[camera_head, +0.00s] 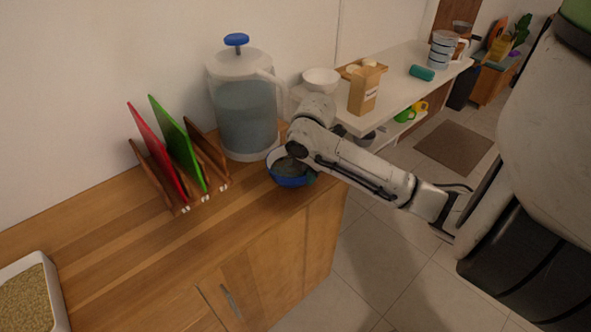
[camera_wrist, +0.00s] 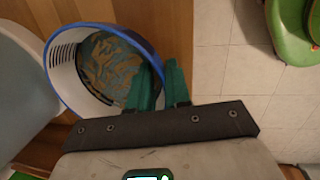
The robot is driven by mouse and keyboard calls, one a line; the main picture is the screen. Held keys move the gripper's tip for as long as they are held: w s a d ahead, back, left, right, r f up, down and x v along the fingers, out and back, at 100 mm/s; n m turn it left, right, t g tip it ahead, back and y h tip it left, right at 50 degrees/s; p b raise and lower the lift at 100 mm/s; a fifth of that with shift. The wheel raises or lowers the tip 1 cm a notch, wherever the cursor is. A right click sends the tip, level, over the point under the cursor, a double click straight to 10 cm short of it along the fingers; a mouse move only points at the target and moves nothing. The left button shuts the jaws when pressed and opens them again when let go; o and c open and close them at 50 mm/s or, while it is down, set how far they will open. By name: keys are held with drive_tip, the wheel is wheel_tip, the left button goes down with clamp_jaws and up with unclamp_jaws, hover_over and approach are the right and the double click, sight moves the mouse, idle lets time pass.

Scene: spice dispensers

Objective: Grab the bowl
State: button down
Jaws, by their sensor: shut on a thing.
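The bowl (camera_head: 290,181) is blue outside with a pale inside, near the right end of the wooden counter, in front of the water dispenser. In the wrist view the bowl (camera_wrist: 62,75) shows its blue rim and a patterned bottom. My gripper (camera_wrist: 159,76) has green fingers, close together, one inside the bowl and one outside, shut on its wall. In the head view my arm covers part of the bowl and the fingers are mostly hidden. I cannot tell whether the bowl touches the counter.
The water dispenser (camera_head: 245,110) stands close behind the bowl. A rack with red and green boards (camera_head: 180,145) is to the left. A white shelf (camera_head: 398,92) with a carton (camera_head: 364,92) and a white bowl (camera_head: 321,80) is behind my arm.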

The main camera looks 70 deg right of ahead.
drive_tip(key=shift+a, duration=0.15)
drive_tip(key=shift+r, duration=1.05)
drive_tip(key=s+a+r+p, duration=0.7)
drive_tip(key=a+r+p, duration=0.3)
drive_tip(key=a, duration=0.1)
drive_tip(key=shift+s+a+r, duration=0.15)
drive_tip(key=shift+s+r, duration=0.1)
drive_tip(key=shift+r, duration=0.15)
